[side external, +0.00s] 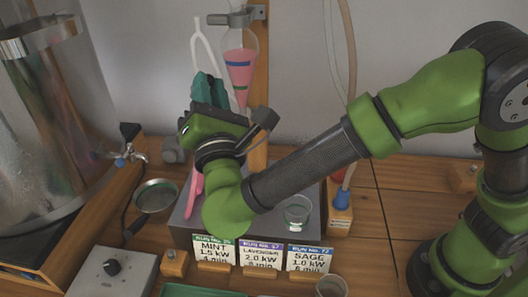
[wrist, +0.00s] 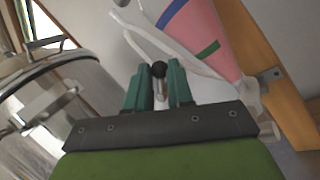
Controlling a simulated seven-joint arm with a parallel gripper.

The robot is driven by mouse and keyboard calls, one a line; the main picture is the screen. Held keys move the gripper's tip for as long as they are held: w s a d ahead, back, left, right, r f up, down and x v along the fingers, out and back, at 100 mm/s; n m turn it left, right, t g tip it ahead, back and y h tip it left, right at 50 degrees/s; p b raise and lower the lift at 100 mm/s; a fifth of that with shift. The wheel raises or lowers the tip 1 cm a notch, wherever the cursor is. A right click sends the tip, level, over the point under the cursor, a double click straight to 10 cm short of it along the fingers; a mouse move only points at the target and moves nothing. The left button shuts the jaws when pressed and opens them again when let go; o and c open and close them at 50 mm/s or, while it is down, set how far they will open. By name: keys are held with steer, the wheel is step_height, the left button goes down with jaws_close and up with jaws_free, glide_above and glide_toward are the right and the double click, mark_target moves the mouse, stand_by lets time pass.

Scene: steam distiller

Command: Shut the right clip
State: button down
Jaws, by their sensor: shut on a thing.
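My gripper (wrist: 158,78) has its two green fingers closed around a small clip with a round black knob (wrist: 158,69) and a pale metal part below it. I cannot tell whether this is the right clip, or whether its jaw is open or shut. A white forked tube (wrist: 148,38) runs just behind the fingers. In the side view the forked tube (side external: 198,42) rises behind my gripper (side external: 208,88), and the clip is hidden there by the fingers and hand.
A glass funnel with pink liquid and a green band (side external: 239,68) hangs from a wooden post close right of my gripper. A large metal still (side external: 45,110) stands at left. A grey box with labelled cards (side external: 262,253), a glass beaker (side external: 297,212) and a round dish (side external: 155,195) are below.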

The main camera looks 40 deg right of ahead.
steer(key=shift+f, duration=0.1)
stand_by(0.4)
steer(key=c, duration=1)
jaws_free()
steer(key=v, duration=1.2)
steer(key=shift+a, duration=0.1)
